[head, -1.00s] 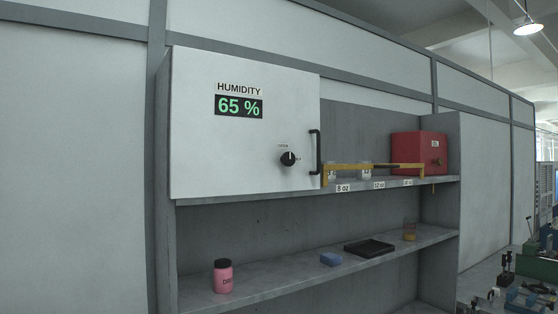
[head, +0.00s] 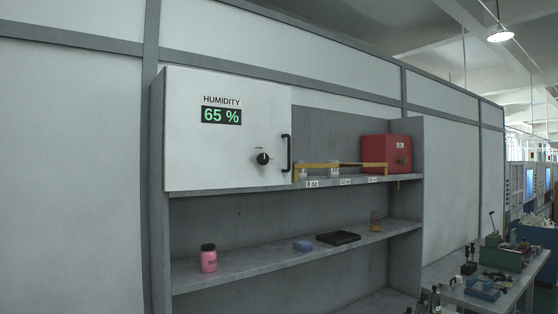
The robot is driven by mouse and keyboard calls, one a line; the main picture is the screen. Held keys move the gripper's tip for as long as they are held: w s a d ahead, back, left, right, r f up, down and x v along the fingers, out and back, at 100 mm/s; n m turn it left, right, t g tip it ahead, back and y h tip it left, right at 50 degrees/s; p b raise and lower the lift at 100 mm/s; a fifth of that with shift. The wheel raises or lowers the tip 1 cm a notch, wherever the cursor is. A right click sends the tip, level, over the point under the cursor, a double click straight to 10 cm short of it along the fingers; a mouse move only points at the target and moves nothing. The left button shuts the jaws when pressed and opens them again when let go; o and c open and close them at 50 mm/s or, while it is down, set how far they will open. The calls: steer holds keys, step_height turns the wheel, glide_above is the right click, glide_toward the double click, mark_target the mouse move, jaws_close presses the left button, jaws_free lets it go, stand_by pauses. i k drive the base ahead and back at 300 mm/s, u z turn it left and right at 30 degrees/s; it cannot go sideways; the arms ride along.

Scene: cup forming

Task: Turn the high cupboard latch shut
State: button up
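The high cupboard (head: 200,152) is a white door panel at the upper left of the grey shelf unit, and it looks closed. Its latch (head: 263,159) is a round black knob with a pale mark, low on the right part of the door. Small lettering around the knob is too small to read here. A black vertical handle (head: 286,153) is at the door's right edge. A humidity display (head: 221,116) on the door reads 65 %. My gripper is not in view.
A yellow rail (head: 330,165) runs along the upper shelf beside a red box (head: 386,154). The lower shelf holds a pink bottle (head: 208,259), a blue block (head: 303,246), a black tray (head: 338,238) and an amber cup (head: 376,222). A cluttered workbench (head: 452,291) stands at right.

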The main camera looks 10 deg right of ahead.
mark_target(263, 159)
steer(key=z, duration=0.15)
steer(key=i, duration=1)
steer(key=z, duration=0.05)
